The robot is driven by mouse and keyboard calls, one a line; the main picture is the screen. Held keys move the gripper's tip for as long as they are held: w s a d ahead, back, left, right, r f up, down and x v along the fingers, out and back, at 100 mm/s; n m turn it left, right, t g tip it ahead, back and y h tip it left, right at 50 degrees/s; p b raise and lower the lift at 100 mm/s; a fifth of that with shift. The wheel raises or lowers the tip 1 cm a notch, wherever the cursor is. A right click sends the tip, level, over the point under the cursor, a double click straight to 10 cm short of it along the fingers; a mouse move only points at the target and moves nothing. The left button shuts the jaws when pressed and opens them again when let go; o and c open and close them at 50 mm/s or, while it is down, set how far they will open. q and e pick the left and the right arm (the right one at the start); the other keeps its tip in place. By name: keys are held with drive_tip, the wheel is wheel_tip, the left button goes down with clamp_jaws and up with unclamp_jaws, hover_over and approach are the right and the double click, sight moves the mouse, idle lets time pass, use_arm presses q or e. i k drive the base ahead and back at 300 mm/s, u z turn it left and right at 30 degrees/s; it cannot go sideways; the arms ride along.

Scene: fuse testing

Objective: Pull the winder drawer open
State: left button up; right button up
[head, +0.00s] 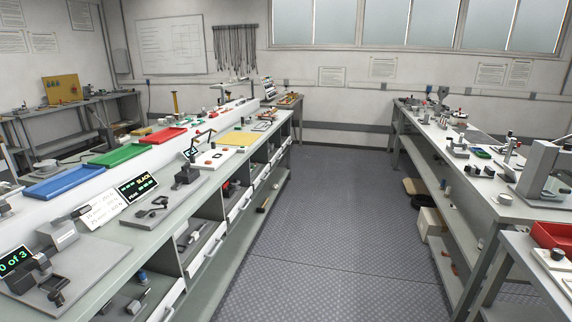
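The long bench at left carries a row of white drawer fronts under its top. One white drawer front (206,251) is below the middle of the bench, and another (240,205) is farther along. I cannot tell which is the winder drawer. A dark device with a lever (152,208) sits on a grey plate on the bench top and may be the winder. Another dark device on a plate (45,280) stands at the near left, by a display reading "0 of 3" (15,261). Neither of my grippers is in view.
Blue (64,181), green (119,155) and red (160,137) trays lie on the raised ledge. The grey floor (320,230) between the benches is clear. A second bench (470,172) stands at right, with a white box (430,222) below.

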sight(234, 201)
drive_tip(key=i, duration=2.75)
drive_tip(key=z, duration=0.4)
